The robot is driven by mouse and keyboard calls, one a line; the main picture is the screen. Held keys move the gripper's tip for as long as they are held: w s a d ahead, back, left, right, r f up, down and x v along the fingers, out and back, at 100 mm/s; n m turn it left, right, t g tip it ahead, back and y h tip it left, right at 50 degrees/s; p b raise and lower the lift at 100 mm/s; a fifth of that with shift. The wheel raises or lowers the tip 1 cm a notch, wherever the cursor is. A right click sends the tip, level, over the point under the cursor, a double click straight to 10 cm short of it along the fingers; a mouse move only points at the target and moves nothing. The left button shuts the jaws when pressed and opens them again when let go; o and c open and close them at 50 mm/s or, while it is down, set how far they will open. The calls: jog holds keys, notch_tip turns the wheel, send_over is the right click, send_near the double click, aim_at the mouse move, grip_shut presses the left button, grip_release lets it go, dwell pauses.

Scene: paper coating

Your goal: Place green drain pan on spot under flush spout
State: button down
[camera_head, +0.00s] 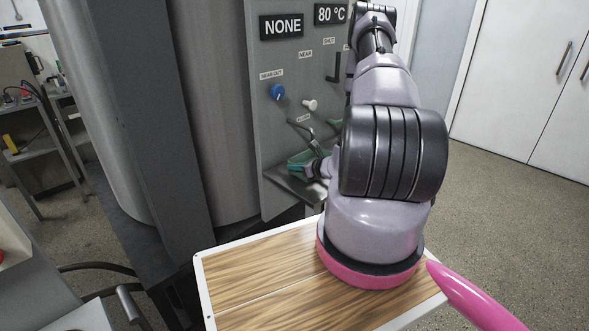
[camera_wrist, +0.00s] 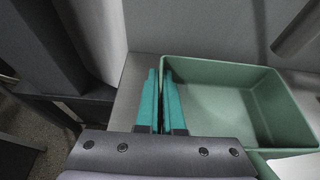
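The green drain pan (camera_head: 299,162) is at the machine's front, on or just above a small metal shelf (camera_head: 300,190) below the flush spout (camera_head: 303,129). In the wrist view the open-topped pan (camera_wrist: 222,110) lies to the right of my gripper (camera_wrist: 161,85). The two teal fingers stand close together, one on each side of the pan's left wall, and pinch it. In the head view my gripper (camera_head: 318,168) is partly hidden by my arm. I cannot tell whether the pan's base touches the shelf.
The grey panel (camera_head: 292,60) carries a blue knob (camera_head: 277,92), a white knob (camera_head: 310,105) and displays reading NONE and 80 °C. A wood-topped surface (camera_head: 250,265) is below my arm. A grey cylinder (camera_wrist: 299,30) hangs near the pan's far right corner. Floor at right is clear.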

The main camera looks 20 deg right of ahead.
jog(key=shift+f, duration=0.3)
jog(key=c, duration=1)
grip_release()
jog(key=shift+f, duration=0.1)
jog(key=shift+c, duration=0.2)
